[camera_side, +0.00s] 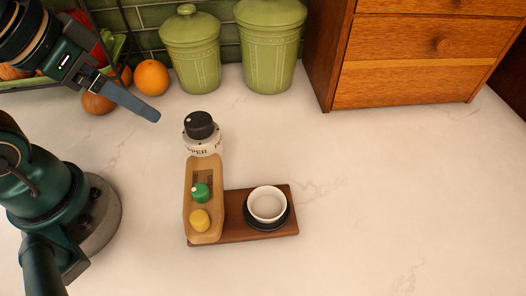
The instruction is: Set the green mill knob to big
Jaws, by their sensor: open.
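The mill has a white lettered band (203,145) and a black top knob (199,125). My gripper (158,117) is up and to the left of the mill, apart from it, with its blue-grey fingers pointing down to the right. It is open and holds nothing.
A brown wooden board (280,226) bears a white bowl (267,203) on a dark dish, right of the mill. An orange (151,77), green canisters (191,55) and a wooden drawer cabinet (400,85) stand behind. The counter at right and front is clear.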

